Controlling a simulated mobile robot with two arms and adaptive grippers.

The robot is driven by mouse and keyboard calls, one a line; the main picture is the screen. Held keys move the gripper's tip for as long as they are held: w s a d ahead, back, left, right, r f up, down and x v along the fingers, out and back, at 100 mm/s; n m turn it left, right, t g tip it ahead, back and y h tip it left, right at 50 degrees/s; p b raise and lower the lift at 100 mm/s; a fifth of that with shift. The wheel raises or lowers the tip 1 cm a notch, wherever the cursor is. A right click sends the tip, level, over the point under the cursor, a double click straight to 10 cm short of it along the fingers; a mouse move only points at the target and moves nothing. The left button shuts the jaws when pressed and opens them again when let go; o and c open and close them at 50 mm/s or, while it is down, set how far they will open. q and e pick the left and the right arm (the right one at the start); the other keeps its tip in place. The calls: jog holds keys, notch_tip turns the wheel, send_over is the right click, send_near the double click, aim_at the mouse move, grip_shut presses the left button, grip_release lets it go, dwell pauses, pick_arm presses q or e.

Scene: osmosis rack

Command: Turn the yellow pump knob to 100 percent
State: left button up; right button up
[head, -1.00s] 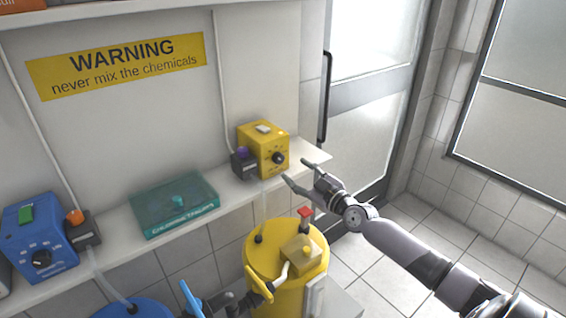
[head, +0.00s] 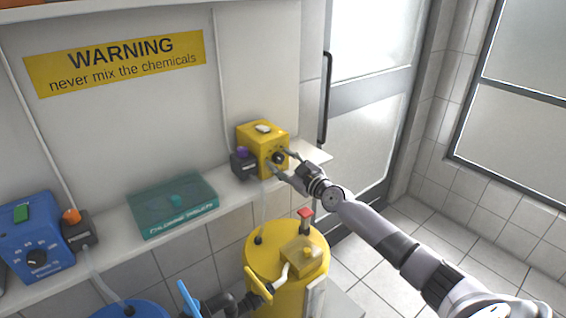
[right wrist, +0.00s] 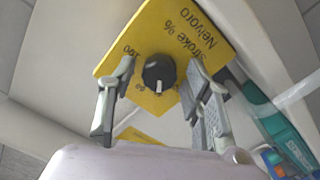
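The yellow pump (head: 258,150) stands on the shelf in the head view, its front face turned to the right. Its black knob (head: 279,157) also shows in the right wrist view (right wrist: 158,72), with a light pointer mark and the printed words "Stroke %" and "100" on the face. My right gripper (head: 281,163) is at the pump's front; in the right wrist view its open fingers (right wrist: 160,84) stand on either side of the knob, with gaps visible, and I see no contact. My left gripper is not in view.
A blue pump (head: 38,240) and a teal box (head: 174,205) share the shelf (head: 232,196). Below stands a yellow tank (head: 262,243) with a red-topped fitting (head: 305,216). A door (head: 365,100) is behind on the right.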

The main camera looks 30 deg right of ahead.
jog(key=c, duration=1)
jog(key=shift+o, duration=0.2)
jog(key=m+b, duration=0.1)
jog(key=m, duration=0.5)
jog(key=shift+f+m, duration=0.1)
jog(key=shift+m, duration=0.2)
jog(key=m+b, duration=0.1)
jog(key=m, duration=0.9)
jog(key=shift+m, duration=0.4)
jog(key=m+p, duration=0.1)
jog(key=m, duration=0.2)
jog(key=shift+m+p, duration=0.4)
jog(key=shift+m, duration=1.3)
